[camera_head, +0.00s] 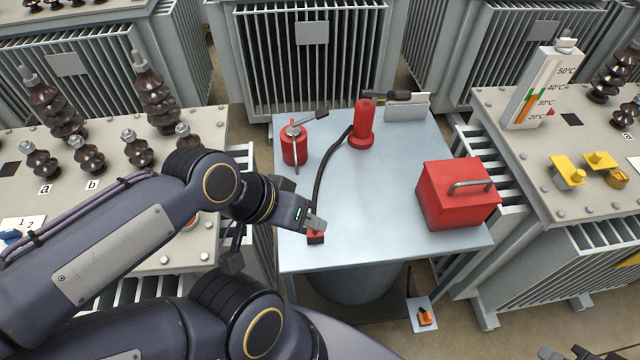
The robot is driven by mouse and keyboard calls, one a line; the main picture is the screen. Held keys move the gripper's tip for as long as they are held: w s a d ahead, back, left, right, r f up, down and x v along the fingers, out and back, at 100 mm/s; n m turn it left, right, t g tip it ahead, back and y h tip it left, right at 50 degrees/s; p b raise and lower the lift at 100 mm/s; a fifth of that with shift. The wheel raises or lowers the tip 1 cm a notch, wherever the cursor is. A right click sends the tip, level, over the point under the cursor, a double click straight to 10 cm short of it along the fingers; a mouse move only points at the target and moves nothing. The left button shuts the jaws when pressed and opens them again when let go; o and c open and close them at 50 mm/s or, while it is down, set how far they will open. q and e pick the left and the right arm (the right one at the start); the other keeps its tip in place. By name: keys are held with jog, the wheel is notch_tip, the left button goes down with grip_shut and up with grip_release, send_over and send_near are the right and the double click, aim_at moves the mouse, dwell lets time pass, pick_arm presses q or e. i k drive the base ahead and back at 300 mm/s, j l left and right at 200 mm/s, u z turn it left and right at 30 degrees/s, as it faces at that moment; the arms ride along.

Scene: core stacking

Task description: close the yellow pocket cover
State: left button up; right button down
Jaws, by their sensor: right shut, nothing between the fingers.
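Several yellow fittings stand on the right transformer's top: a flap-like piece (568,170), a second piece (600,160) and a round cup-like piece (617,179). I cannot tell which is the pocket cover or how far open it is. My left gripper (316,223) is over the front left of the table, far from them, beside a red cable end (316,237). Whether it is open or holds that end is unclear. My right gripper (566,353) shows only in part at the bottom right edge, shut and empty, well below the yellow pieces.
The blue-grey table (390,220) bears a red box (458,194), a red can (294,145) and a red tool (363,125) with a black cable. A thermometer board (540,90) stands behind the yellow pieces. A dark ribbed insulator (608,75) rises at the far right.

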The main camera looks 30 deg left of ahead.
aim_at(597, 160)
jog(key=i+l+u, duration=0.15)
jog(key=l, duration=0.15)
jog(key=i+l+u, duration=0.2)
jog(key=l+u, duration=0.15)
jog(key=l, duration=0.2)
jog(key=i+l+u, duration=0.2)
jog(key=l, duration=0.15)
jog(key=k, duration=0.05)
